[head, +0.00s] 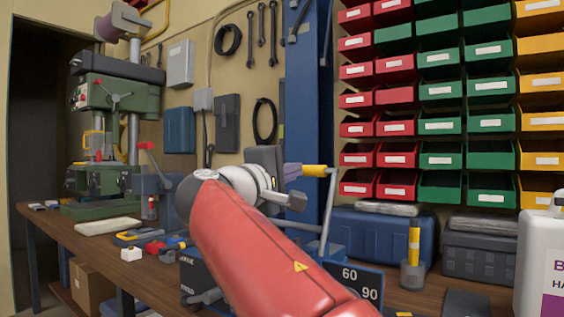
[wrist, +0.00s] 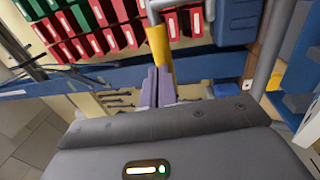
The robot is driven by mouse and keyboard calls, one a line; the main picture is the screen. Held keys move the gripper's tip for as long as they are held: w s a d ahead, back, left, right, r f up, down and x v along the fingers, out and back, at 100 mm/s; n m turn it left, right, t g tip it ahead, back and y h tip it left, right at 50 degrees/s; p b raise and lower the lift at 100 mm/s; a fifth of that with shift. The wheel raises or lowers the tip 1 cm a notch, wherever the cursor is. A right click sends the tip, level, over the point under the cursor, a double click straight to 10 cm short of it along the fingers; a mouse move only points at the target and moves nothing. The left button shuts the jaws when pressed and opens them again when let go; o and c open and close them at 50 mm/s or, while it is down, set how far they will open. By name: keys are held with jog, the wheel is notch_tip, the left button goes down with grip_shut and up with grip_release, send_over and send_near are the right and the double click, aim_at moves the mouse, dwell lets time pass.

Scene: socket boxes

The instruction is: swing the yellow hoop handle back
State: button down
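The hoop handle is a grey bent bar with a yellow sleeve (head: 315,170). Its grey leg (head: 329,215) runs down to the bench from the sleeve's right end. In the wrist view the yellow sleeve (wrist: 158,46) extends beyond my fingertips toward a grey bend at the top. My gripper (head: 293,171) has purple fingers that overlap the sleeve's left end. In the wrist view the fingers (wrist: 157,87) lie close together with only a thin gap, at or touching the sleeve. No part of the sleeve shows clearly between them. The handle's other end is hidden.
My red arm crosses the front of the wooden bench (head: 105,246). A blue post (head: 308,110) stands behind the gripper. A dark numbered plate (head: 358,279) sits below the handle. A blue case (head: 382,236) and a cup with a yellow tool (head: 413,270) stand at right.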

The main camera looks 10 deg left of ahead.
jog(key=shift+w+d+f, duration=0.1)
jog(key=shift+w+d, duration=0.15)
jog(key=shift+w, duration=0.3)
jog(key=shift+w+d+f, duration=0.1)
jog(key=shift+w+d, duration=0.1)
jog(key=shift+w, duration=0.3)
jog(key=shift+f, duration=0.1)
